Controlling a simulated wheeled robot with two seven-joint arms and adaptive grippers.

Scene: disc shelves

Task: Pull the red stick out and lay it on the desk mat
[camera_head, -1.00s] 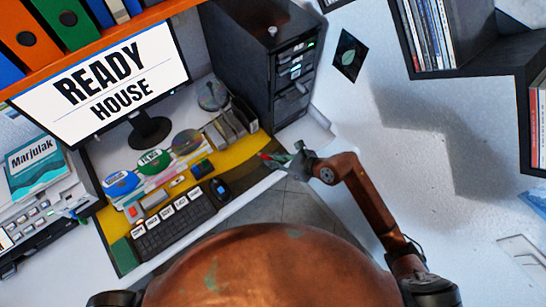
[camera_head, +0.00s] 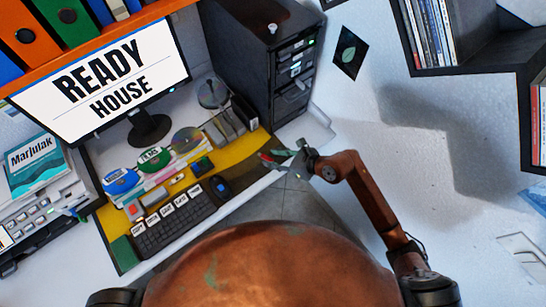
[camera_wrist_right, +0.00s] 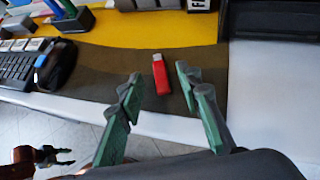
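The red stick (camera_wrist_right: 160,76), with a grey end, lies on the dark part of the desk mat (camera_wrist_right: 100,67) in the right wrist view. In the head view a small red bit of it (camera_head: 265,158) shows at the right end of the mat, beside my fingertips. My right gripper (camera_head: 278,158) is open, with its two green fingers apart. In the wrist view the stick shows between and beyond the fingertips, with gaps on both sides. My left gripper (camera_wrist_right: 67,157) shows small at the lower left of the wrist view, its fingers apart and empty.
The keyboard (camera_head: 175,222) and black mouse (camera_head: 220,187) are left of my right gripper. Discs and grey holders (camera_head: 225,127) stand behind them. A dark computer tower (camera_head: 250,60) stands at the back. The white desk edge is close in front.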

